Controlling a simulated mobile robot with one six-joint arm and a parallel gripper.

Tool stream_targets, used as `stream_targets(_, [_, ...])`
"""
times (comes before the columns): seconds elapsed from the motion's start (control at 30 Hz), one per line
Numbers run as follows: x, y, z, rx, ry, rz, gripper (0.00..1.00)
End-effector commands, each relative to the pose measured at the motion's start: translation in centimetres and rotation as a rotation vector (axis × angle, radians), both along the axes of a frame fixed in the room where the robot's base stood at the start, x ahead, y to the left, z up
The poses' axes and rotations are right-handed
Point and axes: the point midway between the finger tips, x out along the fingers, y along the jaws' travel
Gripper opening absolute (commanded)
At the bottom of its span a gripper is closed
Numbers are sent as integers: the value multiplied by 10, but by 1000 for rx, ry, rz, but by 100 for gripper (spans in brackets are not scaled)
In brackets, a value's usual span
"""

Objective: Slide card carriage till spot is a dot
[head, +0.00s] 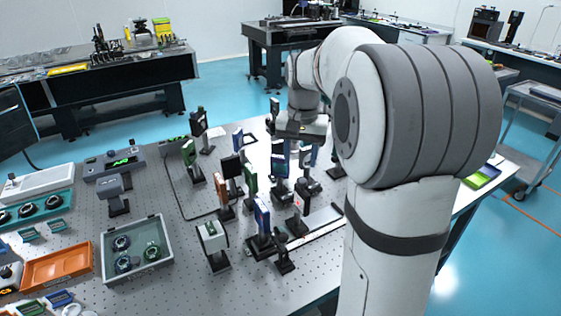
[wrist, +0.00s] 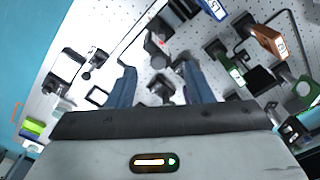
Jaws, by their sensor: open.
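My gripper (head: 294,167) is low over the crowded part of the optical table, with its two blue fingers pointing down. In the wrist view my gripper (wrist: 159,68) has its fingers apart, with nothing clasped. A dark mount (wrist: 160,90) shows in the gap between the fingers; I cannot tell whether it touches them. The spot's shape is too small to judge.
Several optic mounts stand close around, including a green one (head: 250,178), a blue one (head: 262,215) and an orange-brown one (wrist: 268,40). A grey tray (head: 104,262) and an orange tray (head: 55,268) are at the left. A yellow-green item (head: 482,178) lies at the right edge.

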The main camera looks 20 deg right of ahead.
Motion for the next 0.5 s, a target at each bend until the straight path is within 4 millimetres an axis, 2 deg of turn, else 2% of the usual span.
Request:
stream_targets(0.03, [12,-8,-8,3,14,-27,46])
stream_targets(0.1, [21,-15,-13,7,27,-54,46])
stream_targets(0.2, [29,-21,-17,9,36,-76,46])
stream_targets(0.37, [30,-23,-31,11,42,-84,46])
stream_targets(0.5, [30,-23,-54,10,43,-83,46])
